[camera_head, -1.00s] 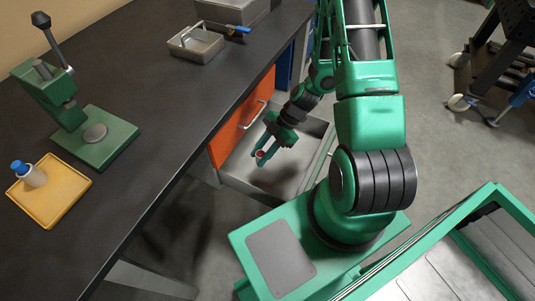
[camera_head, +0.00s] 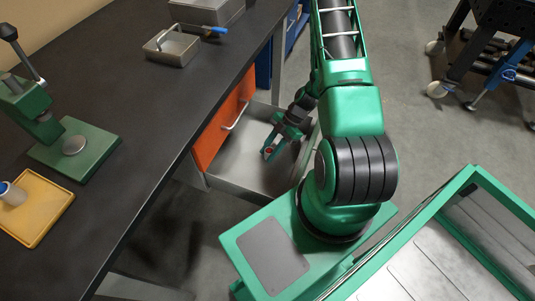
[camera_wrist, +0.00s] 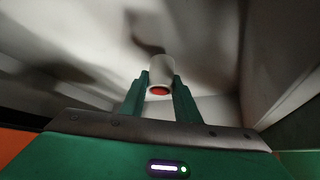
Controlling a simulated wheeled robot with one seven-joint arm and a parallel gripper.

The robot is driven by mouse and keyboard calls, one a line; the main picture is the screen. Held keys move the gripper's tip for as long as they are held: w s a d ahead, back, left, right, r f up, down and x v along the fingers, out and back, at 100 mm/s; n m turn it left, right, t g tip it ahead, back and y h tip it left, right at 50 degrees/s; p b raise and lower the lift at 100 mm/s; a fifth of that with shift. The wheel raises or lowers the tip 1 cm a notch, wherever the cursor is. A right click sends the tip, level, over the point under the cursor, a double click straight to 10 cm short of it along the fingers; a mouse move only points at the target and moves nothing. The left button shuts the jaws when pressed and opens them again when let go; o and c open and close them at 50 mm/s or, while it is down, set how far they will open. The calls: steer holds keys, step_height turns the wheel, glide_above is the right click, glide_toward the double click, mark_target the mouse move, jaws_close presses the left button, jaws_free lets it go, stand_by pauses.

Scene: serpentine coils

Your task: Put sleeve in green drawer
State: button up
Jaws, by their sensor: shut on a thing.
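My gripper (camera_head: 269,153) is shut on the sleeve (camera_wrist: 160,74), a short pale cylinder with a red end, seen between the green fingers in the wrist view. In the head view only the sleeve's small red end shows clearly. The gripper points down over an open grey metal drawer (camera_head: 232,175) that sticks out from under the bench. The sleeve appears above the drawer floor; its exact height is unclear. The drawer's front face is hidden behind my arm in the head view, so its colour is not plain there.
An orange drawer front (camera_head: 210,138) with a handle is above the open drawer, under the dark bench (camera_head: 150,120). On the bench stand a green press (camera_head: 85,150), a yellow tray (camera_head: 42,225) with a white bottle, and a metal bin (camera_head: 172,50). A wheeled rack stands at upper right.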

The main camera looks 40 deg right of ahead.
steer(key=shift+f, duration=0.8)
steer(key=o, duration=1.1)
steer(key=shift+f, duration=0.1)
steer(key=shift+o, duration=0.2)
